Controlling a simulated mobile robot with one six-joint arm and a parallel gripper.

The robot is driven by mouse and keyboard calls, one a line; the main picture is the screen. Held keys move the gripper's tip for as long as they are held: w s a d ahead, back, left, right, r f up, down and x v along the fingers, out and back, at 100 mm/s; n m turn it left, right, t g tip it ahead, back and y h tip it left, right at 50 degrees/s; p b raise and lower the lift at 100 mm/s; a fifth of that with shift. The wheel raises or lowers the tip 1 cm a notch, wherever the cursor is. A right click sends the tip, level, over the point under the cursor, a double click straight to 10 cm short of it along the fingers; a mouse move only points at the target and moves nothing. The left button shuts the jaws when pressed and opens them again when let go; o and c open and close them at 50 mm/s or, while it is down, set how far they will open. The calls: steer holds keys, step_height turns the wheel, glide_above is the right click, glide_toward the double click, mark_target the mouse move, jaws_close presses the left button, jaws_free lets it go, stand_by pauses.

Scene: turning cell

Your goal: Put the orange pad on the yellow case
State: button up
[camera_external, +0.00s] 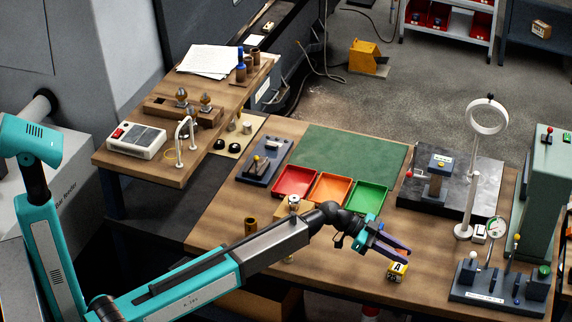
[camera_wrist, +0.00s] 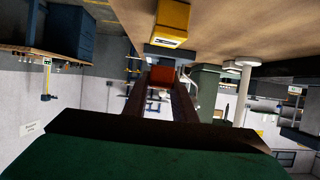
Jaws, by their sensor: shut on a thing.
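The yellow case (camera_external: 397,271) is a small block with a dark letter on a white label, standing on the wooden bench near its front edge. In the wrist view the yellow case (camera_wrist: 172,20) shows at the top, just beyond my fingertips. My gripper (camera_external: 398,249) is above and close to the case in the external view. In the wrist view my gripper (camera_wrist: 162,88) is shut on the orange pad (camera_wrist: 162,74), a small orange-red piece between the fingertips. The pad appears apart from the case. I cannot make out the pad in the external view.
Red (camera_external: 295,181), orange (camera_external: 331,188) and green (camera_external: 367,197) trays lie behind my gripper. A ring stand (camera_external: 465,232) and a dark fixture base with a dial gauge (camera_external: 490,290) stand to the right. Bare bench lies around the case.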

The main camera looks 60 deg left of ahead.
steer(key=shift+f+p, duration=0.65)
steer(key=shift+f, duration=0.95)
steer(key=shift+f, duration=0.1)
steer(key=o, duration=1)
steer(key=shift+r, duration=0.25)
steer(key=b+v, duration=0.3)
steer(key=v, duration=0.9)
steer(key=shift+f, duration=0.1)
